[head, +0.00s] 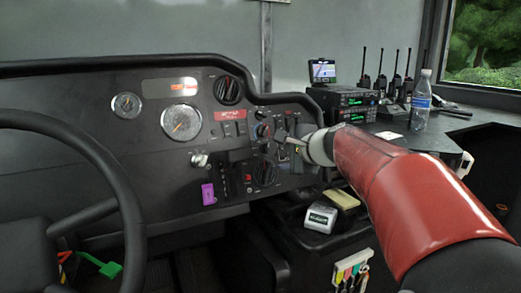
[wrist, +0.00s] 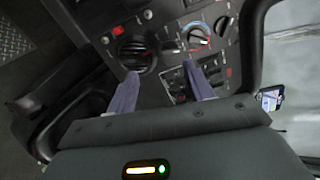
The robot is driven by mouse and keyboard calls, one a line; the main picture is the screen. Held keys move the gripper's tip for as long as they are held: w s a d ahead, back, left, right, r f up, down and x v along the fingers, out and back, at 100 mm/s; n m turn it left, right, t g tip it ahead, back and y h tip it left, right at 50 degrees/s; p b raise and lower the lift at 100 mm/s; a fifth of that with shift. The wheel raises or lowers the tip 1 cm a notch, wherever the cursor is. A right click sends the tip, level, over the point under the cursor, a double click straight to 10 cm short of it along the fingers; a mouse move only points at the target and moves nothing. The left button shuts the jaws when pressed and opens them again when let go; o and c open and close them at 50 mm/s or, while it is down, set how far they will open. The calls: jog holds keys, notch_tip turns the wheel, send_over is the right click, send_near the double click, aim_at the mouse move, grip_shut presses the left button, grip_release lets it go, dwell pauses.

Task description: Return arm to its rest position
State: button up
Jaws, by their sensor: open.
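My arm (head: 405,195), with its red link, reaches from the lower right toward the dashboard (head: 130,165). My gripper (head: 283,142) is at the right part of the dashboard panel, in front of its switches and knobs. In the wrist view my gripper (wrist: 160,72) is open, its two fingers spread apart with nothing between them. The fingers point at the panel, with a round vent (wrist: 138,55) near the left finger and a knob (wrist: 197,35) beyond the right one. I cannot tell whether the fingertips touch the panel.
A steering wheel (head: 118,180) is at the left. Radios (head: 352,117), a water bottle (head: 421,100) and several walkie-talkies stand on the side counter behind my arm. A white device (head: 320,217) and a yellowish box (head: 342,199) lie below my gripper. A purple item (head: 208,194) is on the dashboard.

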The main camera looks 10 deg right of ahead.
jog(key=s+a+f+n+g+p, duration=0.15)
jog(key=s+a+n, duration=0.3)
jog(key=s, duration=0.45)
jog(key=s+f+n+g+h+p, duration=0.1)
jog(key=s+f+n, duration=0.3)
jog(key=s, duration=0.4)
jog(key=s+d+f+n+g+h+p, duration=0.1)
jog(key=s+f+n, duration=0.3)
jog(key=s, duration=0.4)
jog(key=s+f+n+g+h+p, duration=0.2)
jog(key=s+f+n+g, duration=0.1)
jog(key=s, duration=0.5)
jog(key=shift+s+d+f+n+g, duration=0.35)
jog(key=shift+s+d+f+n, duration=0.05)
jog(key=shift+f+n, duration=0.15)
